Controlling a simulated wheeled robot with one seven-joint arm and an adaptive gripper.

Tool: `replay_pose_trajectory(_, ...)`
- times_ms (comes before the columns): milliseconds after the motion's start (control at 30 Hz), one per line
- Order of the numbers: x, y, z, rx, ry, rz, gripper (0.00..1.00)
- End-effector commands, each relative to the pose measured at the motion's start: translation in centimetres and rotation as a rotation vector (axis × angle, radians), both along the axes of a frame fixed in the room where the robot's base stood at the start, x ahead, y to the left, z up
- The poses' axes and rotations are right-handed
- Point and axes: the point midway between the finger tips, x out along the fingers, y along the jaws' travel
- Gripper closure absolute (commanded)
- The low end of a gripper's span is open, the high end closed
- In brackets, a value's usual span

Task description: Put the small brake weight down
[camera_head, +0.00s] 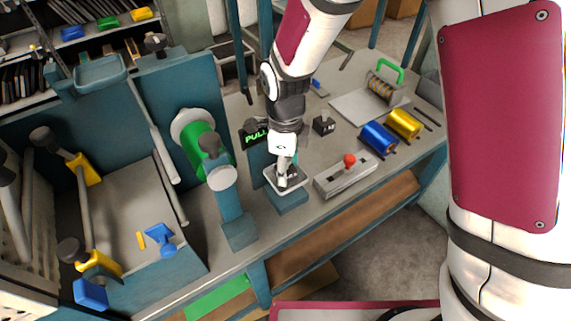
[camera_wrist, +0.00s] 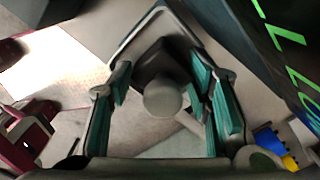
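The small brake weight, a dark block with a round grey knob (camera_wrist: 162,96) on top, shows in the wrist view between my fingers. It appears to stand in a shallow light-rimmed tray (camera_wrist: 127,46). In the head view this tray (camera_head: 299,191) sits on a blue-grey block at the bench's front. My gripper (camera_head: 284,181) points down over the tray. In the wrist view its teal-padded fingers (camera_wrist: 160,82) stand apart on either side of the weight, with gaps beside the knob. In the head view the gripper largely hides the weight.
A grey box with a red knob (camera_head: 347,178) stands close right of the tray. A dark display with green letters (camera_head: 256,135) is close left. A green and white roller (camera_head: 203,139) stands further left. Blue (camera_head: 377,138) and gold (camera_head: 404,123) rolls lie to the right.

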Motion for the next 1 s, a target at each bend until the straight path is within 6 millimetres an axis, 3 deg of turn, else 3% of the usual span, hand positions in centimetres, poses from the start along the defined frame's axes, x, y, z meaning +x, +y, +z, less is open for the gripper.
replay_pose_trajectory(33,0.0,0.0,0.0,0.0,0.0,0.0,0.46)
replay_pose_trajectory(100,0.0,0.0,0.0,0.0,0.0,0.0,0.35)
replay_pose_trajectory(400,0.0,0.0,0.1,0.0,0.0,0.0,0.35)
replay_pose_trajectory(533,0.1,0.0,1.0,0.001,-0.003,0.0,0.35)
replay_pose_trajectory(1000,0.0,0.0,9.8,0.002,-0.002,0.0,0.35)
